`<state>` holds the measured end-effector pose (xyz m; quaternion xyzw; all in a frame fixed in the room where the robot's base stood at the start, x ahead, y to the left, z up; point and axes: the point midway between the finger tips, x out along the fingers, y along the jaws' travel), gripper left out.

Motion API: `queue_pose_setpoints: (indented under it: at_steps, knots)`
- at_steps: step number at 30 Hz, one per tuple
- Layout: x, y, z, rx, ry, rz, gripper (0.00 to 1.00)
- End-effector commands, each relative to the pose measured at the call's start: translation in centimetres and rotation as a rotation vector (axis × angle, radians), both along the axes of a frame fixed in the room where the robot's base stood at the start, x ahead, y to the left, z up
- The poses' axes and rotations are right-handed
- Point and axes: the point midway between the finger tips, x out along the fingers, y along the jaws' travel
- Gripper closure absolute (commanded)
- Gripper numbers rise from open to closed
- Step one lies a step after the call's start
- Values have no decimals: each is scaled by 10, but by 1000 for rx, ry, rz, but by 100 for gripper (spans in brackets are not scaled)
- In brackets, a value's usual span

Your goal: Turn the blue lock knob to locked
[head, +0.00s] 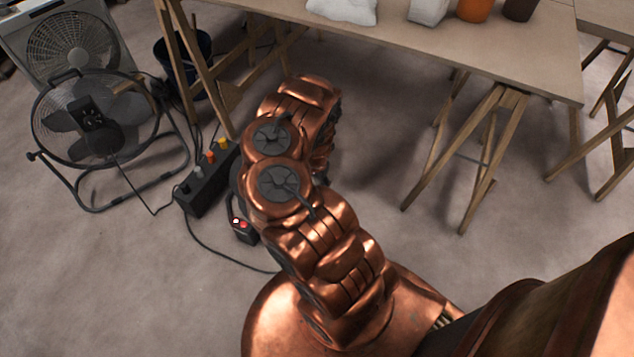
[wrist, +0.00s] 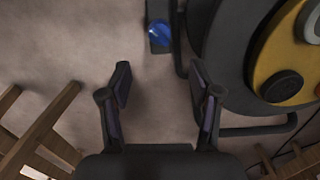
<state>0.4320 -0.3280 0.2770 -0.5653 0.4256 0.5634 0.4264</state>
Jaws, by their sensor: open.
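The blue knob (wrist: 159,33) shows near the top middle of the wrist view. It sits on a dark narrow part beside a large dark round frame. Its exact turn position is too small to read. My gripper (wrist: 160,82) is open and empty, its two dark fingers apart. The knob lies beyond the fingertips, roughly in line with the gap between them, and nothing touches it. In the head view my copper arm hides the gripper, and I cannot make out the knob there.
A yellow disc (wrist: 268,70) with a dark round knob (wrist: 282,86) is at the right in the wrist view. The head view shows a floor fan (head: 95,120), a black power box (head: 207,180) with cables, a red-button box (head: 243,230) and a trestle table (head: 470,62).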

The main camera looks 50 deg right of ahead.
Motion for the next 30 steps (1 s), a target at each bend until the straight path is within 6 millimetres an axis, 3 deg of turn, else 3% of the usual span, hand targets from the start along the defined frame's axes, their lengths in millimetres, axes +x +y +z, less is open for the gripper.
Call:
queue_pose_setpoints:
  at_steps: [7,26,30]
  knots:
    - [-2,1,10,2,4,-1,37]
    - [-2,1,11,1,3,-1,37]
    - [7,10,16,16,-6,14,37]
